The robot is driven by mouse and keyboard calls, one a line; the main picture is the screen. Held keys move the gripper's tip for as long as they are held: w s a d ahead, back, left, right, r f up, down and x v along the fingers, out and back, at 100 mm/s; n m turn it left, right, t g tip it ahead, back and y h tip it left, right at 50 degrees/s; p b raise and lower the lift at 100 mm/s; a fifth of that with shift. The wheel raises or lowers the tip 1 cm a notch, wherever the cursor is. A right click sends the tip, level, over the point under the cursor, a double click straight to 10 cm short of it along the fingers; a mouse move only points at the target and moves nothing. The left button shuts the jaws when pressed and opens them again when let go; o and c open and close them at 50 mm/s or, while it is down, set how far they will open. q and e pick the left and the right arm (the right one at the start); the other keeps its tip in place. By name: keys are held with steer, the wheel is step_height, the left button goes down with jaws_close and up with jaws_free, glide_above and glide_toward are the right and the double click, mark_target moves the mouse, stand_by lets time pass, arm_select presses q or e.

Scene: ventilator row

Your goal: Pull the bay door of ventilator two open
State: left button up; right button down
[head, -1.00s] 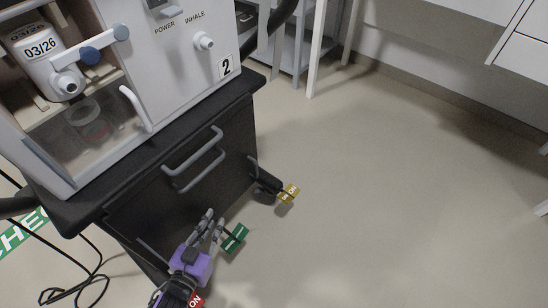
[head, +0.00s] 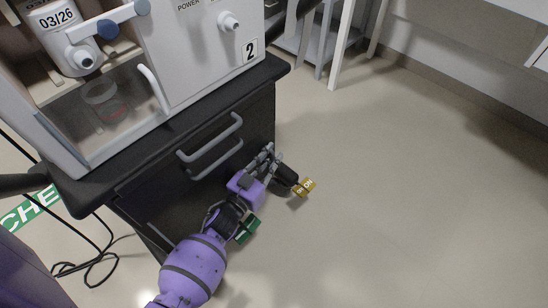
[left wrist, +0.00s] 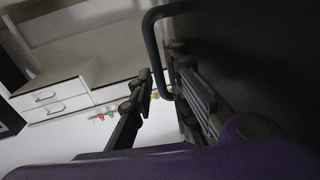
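Ventilator two (head: 215,50), a pale box marked 2, stands on a black cart. The cart's dark front (head: 190,200) carries grey bar handles (head: 210,140). A clear panel with a white handle (head: 152,88) is on the ventilator's front. My left gripper (head: 268,155) is low at the right end of the cart's front. In the left wrist view, a dark U-shaped bar handle (left wrist: 152,45) on a black panel runs between its spread fingers (left wrist: 165,90); contact cannot be told. Which panel is the bay door is not clear. My right gripper is not in view.
Black cables (head: 95,265) lie on the floor at the left. The floor (head: 410,200) to the right is clear. A white table leg (head: 345,45) stands behind.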

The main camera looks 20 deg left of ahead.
arm_select(q)
steer(key=shift+w, duration=0.4)
jaws_close()
steer(key=shift+d, duration=0.1)
